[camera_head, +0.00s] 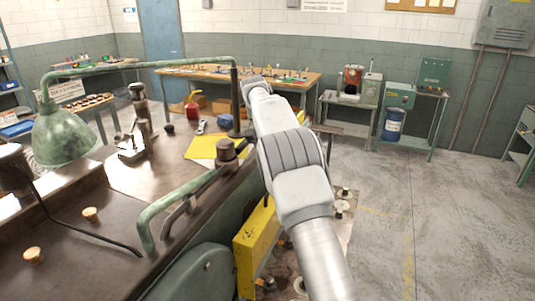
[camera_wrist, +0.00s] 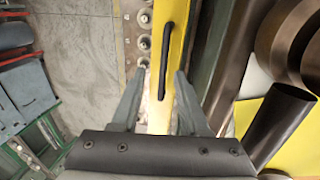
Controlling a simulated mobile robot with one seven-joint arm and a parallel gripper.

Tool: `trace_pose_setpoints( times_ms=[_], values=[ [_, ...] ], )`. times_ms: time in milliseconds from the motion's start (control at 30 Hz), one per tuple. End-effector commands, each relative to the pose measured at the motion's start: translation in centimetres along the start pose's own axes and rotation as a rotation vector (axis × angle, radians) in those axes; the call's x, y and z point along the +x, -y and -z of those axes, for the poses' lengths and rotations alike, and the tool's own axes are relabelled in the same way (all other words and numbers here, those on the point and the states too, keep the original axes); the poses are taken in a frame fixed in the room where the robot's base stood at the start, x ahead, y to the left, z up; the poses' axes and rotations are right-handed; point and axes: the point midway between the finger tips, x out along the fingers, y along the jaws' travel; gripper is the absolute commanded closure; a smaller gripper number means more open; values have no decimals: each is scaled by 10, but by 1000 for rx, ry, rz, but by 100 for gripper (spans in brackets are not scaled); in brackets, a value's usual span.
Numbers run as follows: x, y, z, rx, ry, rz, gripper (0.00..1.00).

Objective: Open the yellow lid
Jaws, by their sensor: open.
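The yellow lid (camera_head: 252,246) is a long yellow panel along the right side of the machine bench in the head view, partly hidden behind my arm. In the wrist view the yellow lid (camera_wrist: 177,28) runs up the picture as a narrow strip with a black bar handle (camera_wrist: 165,62) on it. My gripper (camera_wrist: 160,76) is open, with one finger on each side of the strip and the lower end of the handle between or just beyond the fingertips. I cannot tell whether the fingers touch it. The gripper is not visible in the head view.
A row of round metal parts (camera_wrist: 144,40) lies left of the lid. Dark cylinders (camera_wrist: 280,118) and a yellow sheet (camera_wrist: 300,145) are close on the right. A green lamp (camera_head: 66,135) and curved green rail (camera_head: 150,220) stand on the bench. The floor (camera_head: 450,200) at right is clear.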

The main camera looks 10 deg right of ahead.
Motion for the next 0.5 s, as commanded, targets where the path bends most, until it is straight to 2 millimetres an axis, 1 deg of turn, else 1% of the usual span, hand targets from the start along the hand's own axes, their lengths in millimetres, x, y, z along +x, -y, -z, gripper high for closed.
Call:
trace_pose_setpoints(
  times_ms=[133,500],
  values=[
    [-22,0,0,0,-1,1,55],
    [-45,1,1,-1,1,0,55]
  ],
)
